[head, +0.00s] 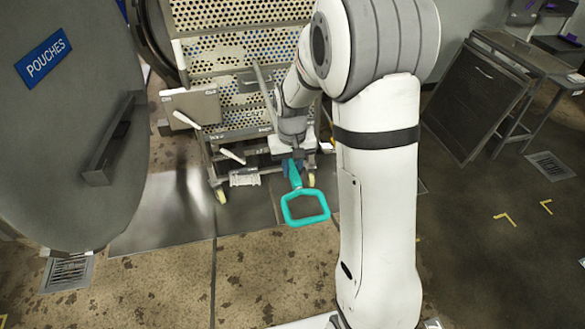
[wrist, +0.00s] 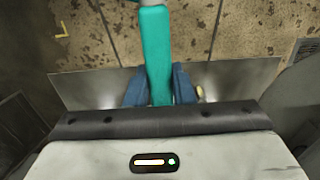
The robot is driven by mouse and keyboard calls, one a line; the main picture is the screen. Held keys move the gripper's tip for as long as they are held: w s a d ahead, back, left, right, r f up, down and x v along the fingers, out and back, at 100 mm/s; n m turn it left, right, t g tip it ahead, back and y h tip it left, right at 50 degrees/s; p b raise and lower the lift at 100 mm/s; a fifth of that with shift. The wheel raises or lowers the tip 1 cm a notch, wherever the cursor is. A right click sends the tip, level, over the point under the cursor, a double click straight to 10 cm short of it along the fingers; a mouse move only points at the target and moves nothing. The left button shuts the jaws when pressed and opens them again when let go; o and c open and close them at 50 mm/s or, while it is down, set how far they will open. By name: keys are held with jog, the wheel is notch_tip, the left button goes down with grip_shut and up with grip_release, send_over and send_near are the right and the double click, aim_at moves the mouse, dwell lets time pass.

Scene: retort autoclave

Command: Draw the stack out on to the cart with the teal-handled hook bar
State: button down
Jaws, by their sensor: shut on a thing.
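My gripper (head: 292,164) is shut on the hook bar's teal handle (head: 305,207), whose loop hangs toward the camera, clear of the floor. In the wrist view, the teal handle (wrist: 156,50) runs between my blue fingers. A thin grey rod (head: 264,88) rises beyond my wrist in front of the stack. The stack of perforated trays (head: 235,62) stands in the retort mouth behind my arm. The cart (head: 215,160), a metal frame with pale casters, is below and in front of it. My arm hides part of both, and whether the hook catches the stack cannot be told.
The open grey retort door (head: 65,140), with a POUCHES sign, fills the left side. A dark metal table (head: 500,80) stands at the right. Floor drains (head: 550,166) and yellow floor marks lie at right. The floor in front is clear.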

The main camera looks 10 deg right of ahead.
jog(key=s+b, duration=0.1)
jog(key=s, duration=1.4)
jog(key=shift+s, duration=0.25)
